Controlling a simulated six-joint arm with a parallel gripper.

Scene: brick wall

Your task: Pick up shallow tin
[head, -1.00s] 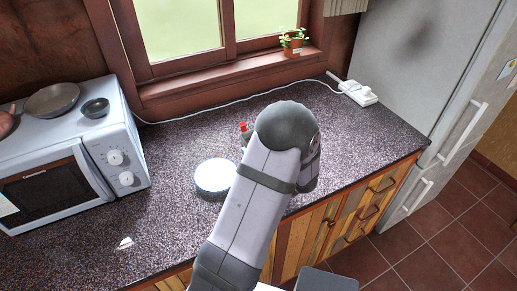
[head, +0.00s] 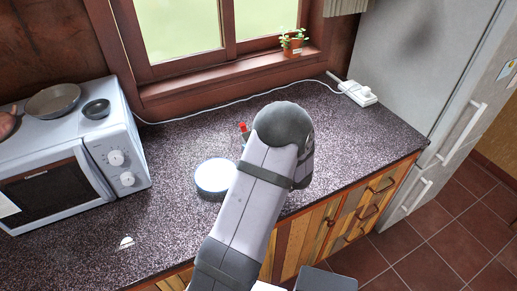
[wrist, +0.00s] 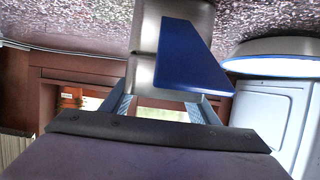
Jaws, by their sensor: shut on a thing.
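The shallow tin (wrist: 190,58) is a silver-grey metal piece with a dark blue face, close up in the middle of the wrist view. My gripper (wrist: 167,102) is shut on it, with a finger showing on each side below it. The tin appears tilted, and I cannot tell whether it touches the counter. In the head view my arm hides both the tin and the gripper.
A white round dish with a blue rim (head: 213,177) lies on the speckled counter (head: 170,230), left of my arm. A red-topped item (head: 243,129) stands partly hidden behind the arm. A microwave (head: 75,160) is at left, a socket strip (head: 358,93) at back right.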

